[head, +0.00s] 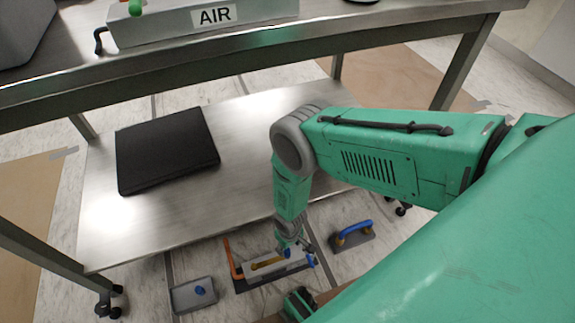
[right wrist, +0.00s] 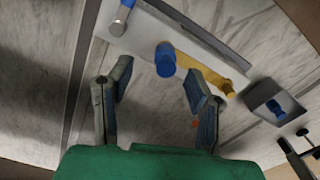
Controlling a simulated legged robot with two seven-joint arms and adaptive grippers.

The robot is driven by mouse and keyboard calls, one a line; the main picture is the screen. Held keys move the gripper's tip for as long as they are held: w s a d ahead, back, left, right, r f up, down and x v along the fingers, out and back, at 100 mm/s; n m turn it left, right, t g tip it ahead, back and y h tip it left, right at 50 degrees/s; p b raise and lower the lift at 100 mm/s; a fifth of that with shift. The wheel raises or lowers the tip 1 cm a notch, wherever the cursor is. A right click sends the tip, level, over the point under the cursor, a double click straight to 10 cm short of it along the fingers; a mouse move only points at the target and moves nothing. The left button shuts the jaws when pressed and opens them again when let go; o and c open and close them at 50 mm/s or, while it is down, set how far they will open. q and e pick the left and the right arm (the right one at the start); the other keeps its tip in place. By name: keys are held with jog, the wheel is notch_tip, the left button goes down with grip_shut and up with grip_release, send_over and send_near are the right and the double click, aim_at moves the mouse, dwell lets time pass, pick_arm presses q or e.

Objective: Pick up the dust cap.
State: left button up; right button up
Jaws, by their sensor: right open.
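A blue cap (right wrist: 165,60), the likeliest dust cap, stands on a pale bar with a yellow strip. It lies just beyond and between the fingertips of my right gripper (right wrist: 157,76), which is open and empty. The cap shows small in the head view (head: 287,253). There my right gripper (head: 289,240) points down at the bar's fixture (head: 262,284). I cannot tell from these views how much height separates the fingertips from the cap. My left gripper is not in view.
A steel cart shelf (head: 250,130) holds a black case (head: 165,150). A tabletop edge (head: 300,48) lies above the shelf.

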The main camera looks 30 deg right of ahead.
aim_at(287, 251)
jog(key=f+b, duration=0.1)
jog(key=f, duration=0.1)
jog(key=a+f+b, duration=0.1)
jog(key=f, duration=0.1)
jog(key=shift+f, duration=0.1)
jog(key=shift+d+f+b, duration=0.1)
jog(key=shift+f+b, duration=0.2)
jog(key=shift+b, duration=0.05)
jog(key=shift+d, duration=0.1)
jog(key=c, duration=0.8)
jog(key=shift+r, duration=0.15)
